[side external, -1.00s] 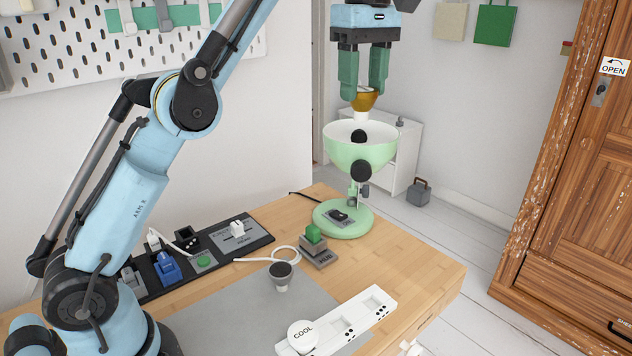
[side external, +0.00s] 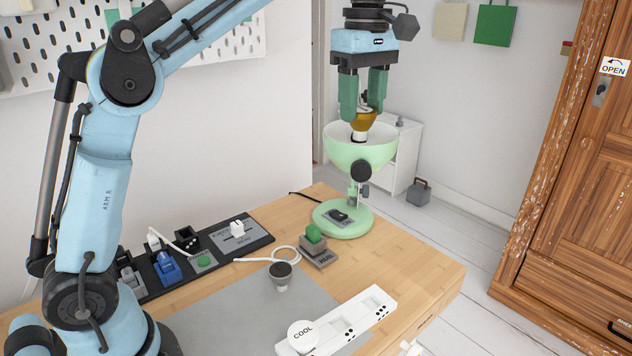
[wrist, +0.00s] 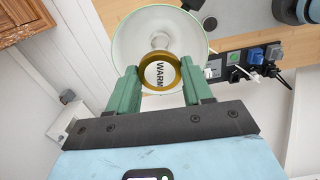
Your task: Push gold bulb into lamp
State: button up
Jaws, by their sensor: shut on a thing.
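The gold bulb (side external: 362,119) is between the green fingers of my gripper (side external: 362,112), which is shut on it. The bulb points down, and its white lower end is inside the upturned bowl-shaped shade of the green lamp (side external: 360,155), over the dark socket. I cannot tell whether the bulb touches the socket. In the wrist view, the bulb (wrist: 158,73) shows a "WARM" label between the fingertips (wrist: 158,80), with the pale lamp shade (wrist: 128,45) around and beyond it. The lamp base (side external: 340,219) stands on the desk.
A second bulb marked "COOL" (side external: 303,335) sits on a white holder (side external: 350,322) at the front. The desk's right side is clear.

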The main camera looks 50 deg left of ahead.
aim_at(361, 130)
jog(key=shift+f, duration=1.25)
jog(key=shift+f, duration=1.35)
dwell(0.6)
jog(key=o, duration=1.1)
jog(key=shift+r, duration=0.1)
jog(key=shift+r, duration=3.6)
jog(key=shift+c, duration=0.4)
